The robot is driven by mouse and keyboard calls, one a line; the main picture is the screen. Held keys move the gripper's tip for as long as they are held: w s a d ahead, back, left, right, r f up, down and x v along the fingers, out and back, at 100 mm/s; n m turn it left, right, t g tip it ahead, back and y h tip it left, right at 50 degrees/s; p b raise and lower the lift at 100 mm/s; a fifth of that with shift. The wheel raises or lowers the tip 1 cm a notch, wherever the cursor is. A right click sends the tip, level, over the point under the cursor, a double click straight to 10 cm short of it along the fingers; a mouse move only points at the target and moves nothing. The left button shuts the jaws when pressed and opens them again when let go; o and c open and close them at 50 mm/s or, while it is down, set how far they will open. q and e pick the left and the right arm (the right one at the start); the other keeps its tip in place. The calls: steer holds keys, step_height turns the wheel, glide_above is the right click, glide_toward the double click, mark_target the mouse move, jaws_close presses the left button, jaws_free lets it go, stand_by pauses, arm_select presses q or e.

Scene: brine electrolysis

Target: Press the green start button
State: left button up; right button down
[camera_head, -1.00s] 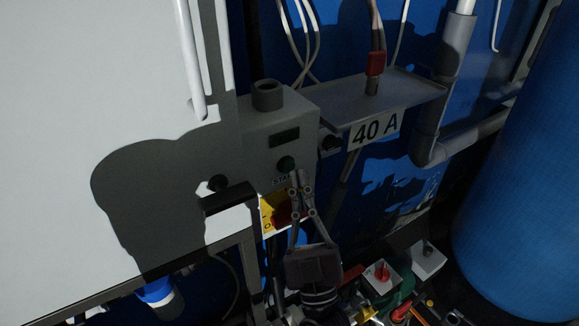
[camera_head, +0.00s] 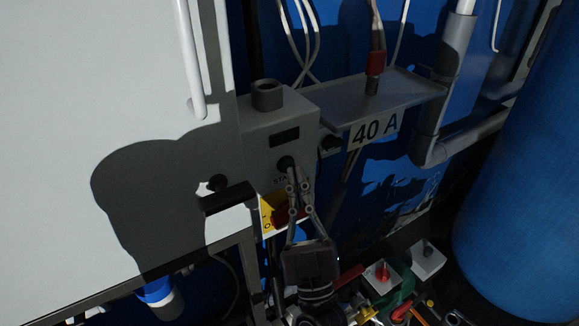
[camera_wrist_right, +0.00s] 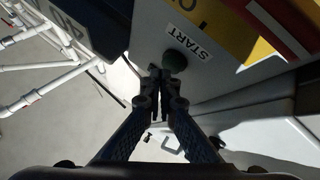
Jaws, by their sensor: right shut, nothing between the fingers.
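The green start button (camera_head: 286,163) is a dark green round knob on the front of a grey control box (camera_head: 262,135), above a partly covered START label. In the right wrist view the green button (camera_wrist_right: 175,60) shows beside the START label (camera_wrist_right: 190,42). My right gripper (camera_head: 297,170) is shut and empty, with its fingertips just below and right of the button in the head view. In the right wrist view the fingertips (camera_wrist_right: 160,72) overlap the button's lower left edge. I cannot tell whether they touch it. My left gripper is not in view.
A yellow plate with a red switch (camera_head: 282,214) sits below the button, partly behind my gripper. A grey shelf with a 40 A label (camera_head: 374,131) juts out at the right. A white panel (camera_head: 90,80) fills the left. A blue drum (camera_head: 525,180) stands at far right.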

steer(key=shift+w+a, duration=0.3)
steer(key=shift+w, duration=0.15)
stand_by(0.4)
steer(key=shift+s, duration=0.1)
steer(key=shift+s+d+p, duration=0.3)
steer(key=shift+s+d, duration=0.25)
steer(key=shift+s, duration=0.15)
steer(key=shift+d, duration=0.1)
steer(key=s+d+p, duration=0.1)
steer(key=s, duration=0.1)
steer(key=s+d, duration=0.1)
steer(key=s, duration=0.1)
steer(key=shift+d+p, duration=0.35)
steer(key=shift+d, duration=0.05)
stand_by(0.8)
